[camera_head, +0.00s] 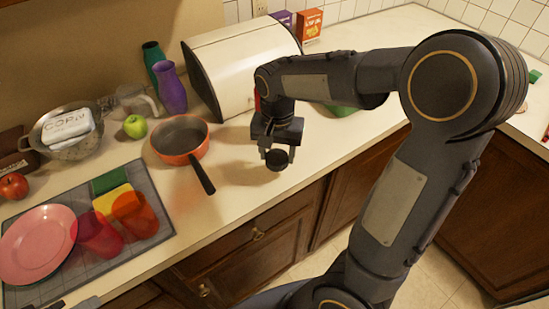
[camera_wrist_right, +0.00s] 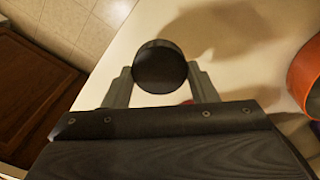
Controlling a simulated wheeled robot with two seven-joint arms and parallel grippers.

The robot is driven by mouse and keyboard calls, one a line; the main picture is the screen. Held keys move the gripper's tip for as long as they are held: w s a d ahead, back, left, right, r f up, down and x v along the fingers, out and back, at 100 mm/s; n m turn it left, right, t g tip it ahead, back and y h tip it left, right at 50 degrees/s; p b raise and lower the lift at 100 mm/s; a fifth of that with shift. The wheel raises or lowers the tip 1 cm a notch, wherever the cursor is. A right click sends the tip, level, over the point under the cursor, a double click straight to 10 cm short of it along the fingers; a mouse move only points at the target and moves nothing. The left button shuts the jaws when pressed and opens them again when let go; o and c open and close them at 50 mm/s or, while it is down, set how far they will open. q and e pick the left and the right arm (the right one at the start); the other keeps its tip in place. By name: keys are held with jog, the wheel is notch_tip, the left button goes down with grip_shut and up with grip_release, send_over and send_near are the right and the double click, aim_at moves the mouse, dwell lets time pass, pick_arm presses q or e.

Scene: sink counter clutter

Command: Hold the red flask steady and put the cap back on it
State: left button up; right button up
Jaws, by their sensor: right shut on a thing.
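My right gripper (camera_head: 277,158) is shut on a round black cap (camera_head: 277,161) and holds it above the counter. In the right wrist view the cap (camera_wrist_right: 160,66) sits between the two grey fingertips of my right gripper (camera_wrist_right: 162,80). A narrow red sliver (camera_head: 257,99) shows beside my right wrist in the head view. It may be the red flask, mostly hidden behind my arm. Grey and dark parts at the bottom left edge may be my left gripper (camera_head: 70,303), too cut off to read.
An orange pan (camera_head: 181,138) points its dark handle toward the counter's front edge, left of my right gripper. A bread bin (camera_head: 235,65), purple vase (camera_head: 172,90), green apple (camera_head: 135,126) and colander (camera_head: 72,150) stand behind. A mat (camera_head: 150,180) bears a pink plate (camera_head: 38,243) and cups.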

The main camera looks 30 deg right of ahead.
jog(key=s+d+r, duration=0.6)
jog(key=s+r, duration=0.3)
jog(key=s, duration=0.3)
jog(key=shift+b, duration=0.45)
